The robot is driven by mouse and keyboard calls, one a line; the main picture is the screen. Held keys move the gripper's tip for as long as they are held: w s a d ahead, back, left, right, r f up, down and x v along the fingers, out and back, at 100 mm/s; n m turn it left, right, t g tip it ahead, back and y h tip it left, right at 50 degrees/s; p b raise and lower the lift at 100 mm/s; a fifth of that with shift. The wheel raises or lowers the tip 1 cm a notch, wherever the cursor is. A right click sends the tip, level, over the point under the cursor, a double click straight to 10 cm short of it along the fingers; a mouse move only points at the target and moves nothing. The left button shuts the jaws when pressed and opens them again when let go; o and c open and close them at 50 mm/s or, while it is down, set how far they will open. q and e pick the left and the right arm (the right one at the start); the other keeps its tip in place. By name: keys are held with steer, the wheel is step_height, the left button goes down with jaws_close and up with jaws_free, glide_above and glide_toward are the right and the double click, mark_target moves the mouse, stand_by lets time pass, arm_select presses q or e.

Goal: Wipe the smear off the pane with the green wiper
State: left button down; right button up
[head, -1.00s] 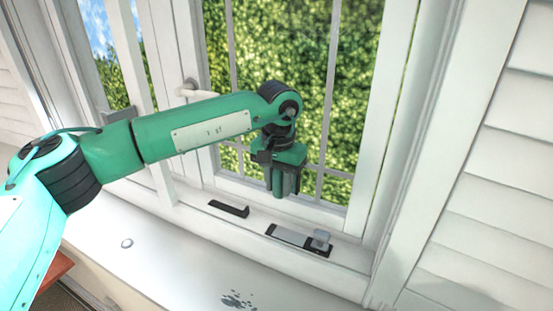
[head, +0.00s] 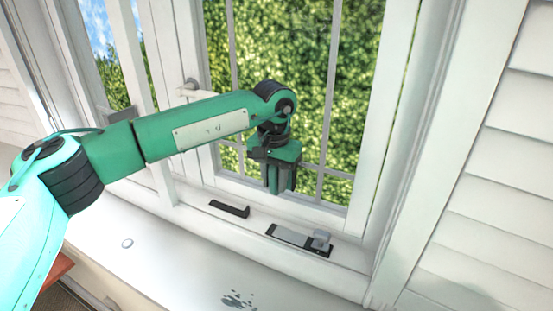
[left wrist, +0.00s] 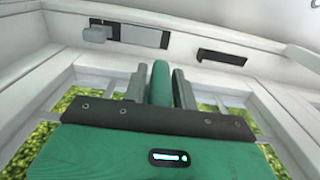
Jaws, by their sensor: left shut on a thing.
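My left gripper (head: 281,180) is in front of the lower part of the window pane (head: 285,70), with its fingers pointing down. In the left wrist view, its fingers (left wrist: 160,88) are shut on the green wiper (left wrist: 160,78), a rounded green piece standing between them. The wiper's wiping end is hard to make out, and I cannot tell whether it touches the glass. No smear stands out on the pane against the green foliage behind it; part of the glass is hidden by my arm. My right gripper is not in view.
A dark bracket (head: 229,209) and a dark plate with a grey block (head: 321,238) are on the lower window frame. A white handle (head: 192,88) sticks out at left. Louvred shutters (head: 490,200) stand at right.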

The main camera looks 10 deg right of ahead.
arm_select(q)
steer(key=shift+w+d, duration=0.1)
steer(key=shift+w, duration=0.15)
stand_by(0.8)
steer(key=s+d, duration=0.4)
steer(key=s, duration=0.1)
steer(key=shift+s, duration=0.15)
stand_by(1.0)
steer(key=shift+d, duration=0.15)
